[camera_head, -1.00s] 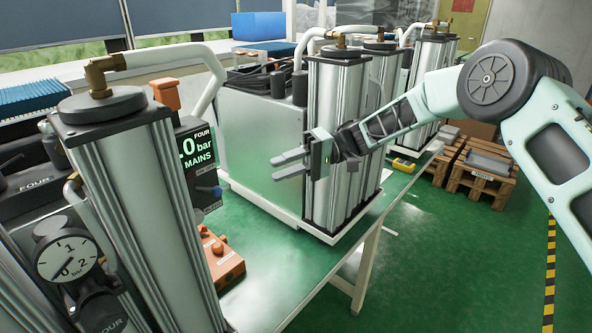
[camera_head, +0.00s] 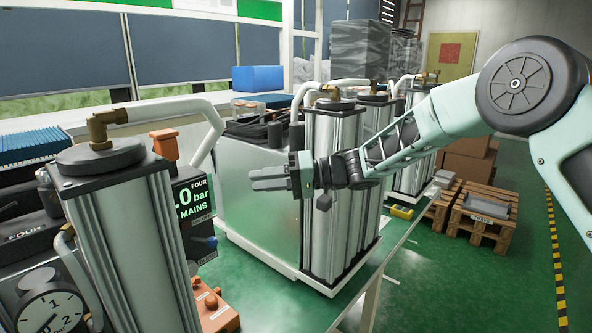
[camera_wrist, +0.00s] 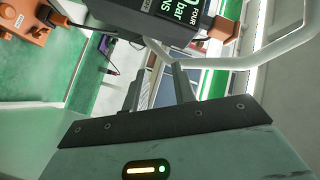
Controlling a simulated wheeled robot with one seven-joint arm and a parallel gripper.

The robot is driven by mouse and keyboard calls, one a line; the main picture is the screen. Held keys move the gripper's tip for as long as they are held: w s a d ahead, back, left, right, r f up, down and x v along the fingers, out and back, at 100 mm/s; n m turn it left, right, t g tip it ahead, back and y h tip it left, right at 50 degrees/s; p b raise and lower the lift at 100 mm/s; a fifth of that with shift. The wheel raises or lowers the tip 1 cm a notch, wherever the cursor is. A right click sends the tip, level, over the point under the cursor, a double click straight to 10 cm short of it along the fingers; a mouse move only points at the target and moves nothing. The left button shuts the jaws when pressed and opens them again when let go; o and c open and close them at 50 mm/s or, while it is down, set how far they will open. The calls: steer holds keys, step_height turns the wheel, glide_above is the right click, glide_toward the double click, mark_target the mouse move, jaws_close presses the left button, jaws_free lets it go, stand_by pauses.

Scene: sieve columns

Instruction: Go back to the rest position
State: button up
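My gripper (camera_head: 253,178) reaches in from the right on my pale green arm and points left. It is in front of the silver-framed column unit (camera_head: 330,200) in the middle of the bench. In the wrist view the two dark fingers (camera_wrist: 158,72) stand apart with nothing between them, so the gripper is open and empty. The near sieve column (camera_head: 125,240) stands upright at the left, clear of the fingers. Whether the gripper touches the middle unit cannot be told, but a gap seems to show.
A dark display box reading "bar MAINS" (camera_head: 192,215) and an orange block (camera_head: 215,312) are beside the near column. A pressure gauge (camera_head: 52,312) is at lower left. Pallets (camera_head: 480,215) stand on the green floor at right.

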steer(key=s+d+f+h, duration=0.2)
steer(key=s+d+h, duration=0.3)
steer(key=s, duration=0.7)
steer(key=s+d+f+h, duration=0.3)
steer(key=s+d+h, duration=0.2)
steer(key=s+d, duration=0.4)
steer(key=s+d+f+n+h, duration=0.1)
steer(key=s+d+f+h, duration=0.2)
steer(key=s, duration=1.2)
steer(key=d+h, duration=0.3)
steer(key=d, duration=0.1)
steer(key=shift+s+f+t, duration=0.15)
steer(key=shift+s+t, duration=0.25)
steer(key=shift+a, duration=0.1)
